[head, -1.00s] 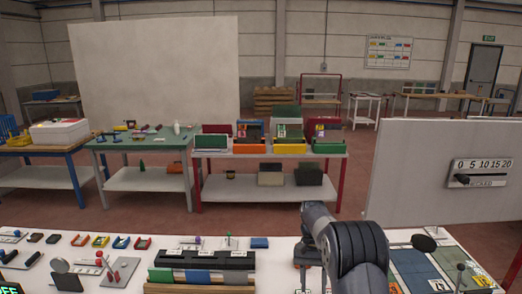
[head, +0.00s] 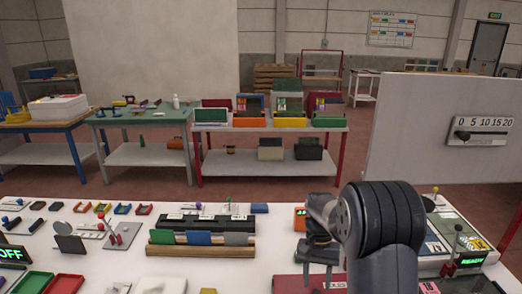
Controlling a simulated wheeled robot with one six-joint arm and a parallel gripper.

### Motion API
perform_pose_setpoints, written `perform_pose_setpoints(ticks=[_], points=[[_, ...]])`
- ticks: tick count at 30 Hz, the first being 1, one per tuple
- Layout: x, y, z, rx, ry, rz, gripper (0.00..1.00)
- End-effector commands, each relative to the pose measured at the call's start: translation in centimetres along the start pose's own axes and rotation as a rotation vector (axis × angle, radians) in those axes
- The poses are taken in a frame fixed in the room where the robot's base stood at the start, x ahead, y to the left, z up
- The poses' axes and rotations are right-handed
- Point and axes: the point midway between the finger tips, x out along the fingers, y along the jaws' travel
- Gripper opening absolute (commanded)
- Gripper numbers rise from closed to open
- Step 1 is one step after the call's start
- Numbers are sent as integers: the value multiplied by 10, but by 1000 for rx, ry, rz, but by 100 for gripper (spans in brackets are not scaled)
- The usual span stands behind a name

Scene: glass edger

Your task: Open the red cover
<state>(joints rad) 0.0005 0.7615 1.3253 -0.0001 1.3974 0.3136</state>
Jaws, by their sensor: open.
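A dark red flat panel (head: 288,284), which looks like the red cover, lies at the bottom edge of the head view on the white bench. Only part of it shows; my arm and the frame edge hide the rest, so I cannot tell its hinge or handle. My gripper (head: 318,262) is above and just behind the panel, pointing down, with its jaws open and nothing seen between them. It appears apart from the panel.
The white bench (head: 190,262) holds a black rack (head: 205,221), a wooden holder with coloured plates (head: 200,252), and red (head: 65,284) and green trays. Levers and a lit display (head: 470,261) stand right of my arm. A grey partition (head: 425,150) rises behind.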

Motion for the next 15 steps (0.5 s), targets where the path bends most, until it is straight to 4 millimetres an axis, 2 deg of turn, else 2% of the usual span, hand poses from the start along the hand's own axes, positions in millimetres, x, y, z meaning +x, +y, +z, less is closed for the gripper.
perform_pose_setpoints(ticks=[1, 15], points=[[7, 0, -1, 0, 26, -8, 43], [23, -1, -2, 0, 237, -77, 43]])
